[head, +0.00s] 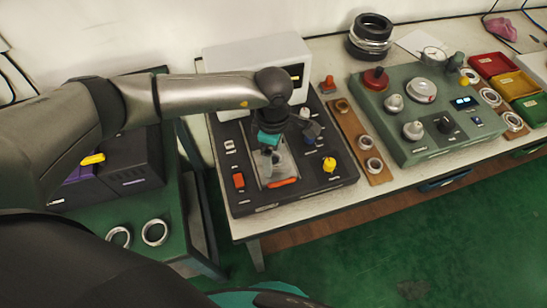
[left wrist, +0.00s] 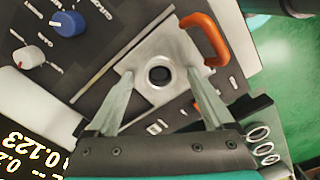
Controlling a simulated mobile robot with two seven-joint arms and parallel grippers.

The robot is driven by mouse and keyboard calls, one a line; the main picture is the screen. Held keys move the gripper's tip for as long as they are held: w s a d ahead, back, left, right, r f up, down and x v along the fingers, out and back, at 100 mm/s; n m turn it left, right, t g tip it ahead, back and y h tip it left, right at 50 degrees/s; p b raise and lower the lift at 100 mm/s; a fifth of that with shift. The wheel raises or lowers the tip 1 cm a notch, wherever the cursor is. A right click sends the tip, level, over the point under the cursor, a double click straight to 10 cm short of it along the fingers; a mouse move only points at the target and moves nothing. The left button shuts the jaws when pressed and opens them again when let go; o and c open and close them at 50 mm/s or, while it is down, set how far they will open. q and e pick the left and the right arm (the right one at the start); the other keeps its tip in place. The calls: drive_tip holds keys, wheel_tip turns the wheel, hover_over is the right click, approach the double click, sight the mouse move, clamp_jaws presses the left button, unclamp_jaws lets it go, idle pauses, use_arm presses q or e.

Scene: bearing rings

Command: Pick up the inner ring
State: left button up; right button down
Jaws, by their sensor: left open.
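My left gripper (head: 268,160) points down over the black device (head: 335,188) on the bench. In the left wrist view, its fingers (left wrist: 159,72) are open and apart. Between them, on a grey metal plate (left wrist: 145,58), is a dark round opening with a light rim (left wrist: 160,75). I cannot tell whether this rim is the inner ring. Nothing is held. Silvery rings lie on a wooden board (head: 378,177), including one at its near end (head: 374,165). Two more rings (head: 118,236) (head: 154,232) lie on the green side table. My right gripper is not in view.
An orange handle (left wrist: 205,38) rises beside the plate, close to one finger. Knobs, including a yellow one (head: 329,164), stand on the black device. A green-grey instrument (head: 425,150) stands to the right. Red, yellow and green bins (head: 493,64) are at far right.

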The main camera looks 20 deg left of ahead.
use_arm(q)
clamp_jaws()
idle(0.6)
